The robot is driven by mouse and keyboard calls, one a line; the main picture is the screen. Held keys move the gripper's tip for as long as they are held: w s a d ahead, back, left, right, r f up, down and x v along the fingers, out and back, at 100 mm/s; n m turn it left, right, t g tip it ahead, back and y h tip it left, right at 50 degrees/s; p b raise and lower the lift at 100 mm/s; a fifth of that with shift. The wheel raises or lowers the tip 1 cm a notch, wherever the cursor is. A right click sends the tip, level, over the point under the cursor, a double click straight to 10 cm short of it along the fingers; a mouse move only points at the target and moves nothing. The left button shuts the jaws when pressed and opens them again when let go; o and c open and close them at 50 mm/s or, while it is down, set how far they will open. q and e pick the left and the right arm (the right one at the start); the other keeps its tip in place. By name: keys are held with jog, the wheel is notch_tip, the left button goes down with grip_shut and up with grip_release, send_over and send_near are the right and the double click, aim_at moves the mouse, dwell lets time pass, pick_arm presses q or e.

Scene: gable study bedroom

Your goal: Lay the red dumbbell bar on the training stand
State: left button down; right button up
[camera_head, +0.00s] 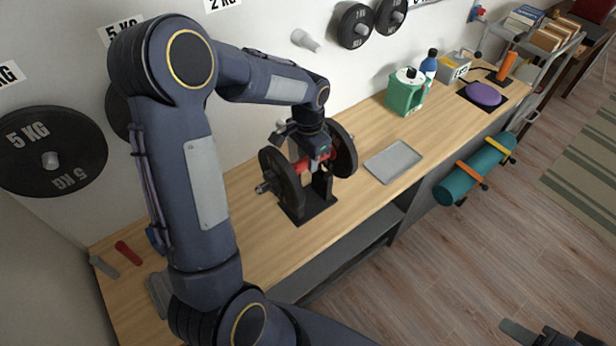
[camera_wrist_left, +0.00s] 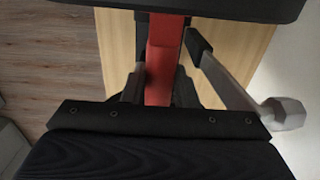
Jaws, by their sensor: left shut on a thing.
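The dumbbell's red bar (camera_head: 301,166) runs between two black weight plates (camera_head: 283,180). My left gripper (camera_head: 314,156) is shut on the bar from above, between the plates. In the left wrist view the red bar (camera_wrist_left: 160,75) passes between my two dark fingers. The black training stand (camera_head: 312,210) is on the wooden bench directly under the dumbbell, with an upright showing between the plates. Whether the bar touches the stand's supports is hidden. A dark part at the lower right edge looks like my right gripper (camera_head: 550,335); its jaws are not clear.
A grey tray (camera_head: 394,161) lies right of the stand. Weight plates (camera_head: 48,150) hang on the wall. A red piece (camera_head: 128,253) lies at the bench's near left.

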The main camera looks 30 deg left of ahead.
pick_arm(q)
jog(key=s+d+b, duration=0.1)
jog(key=s+d, duration=0.2)
jog(key=d, duration=0.4)
jog(key=s+d+b, duration=0.1)
jog(key=s+d, duration=0.2)
jog(key=d, duration=0.5)
jog(key=shift+s+d+r+b, duration=0.15)
jog(key=shift+d+b, duration=0.05)
jog(key=shift+b, duration=0.1)
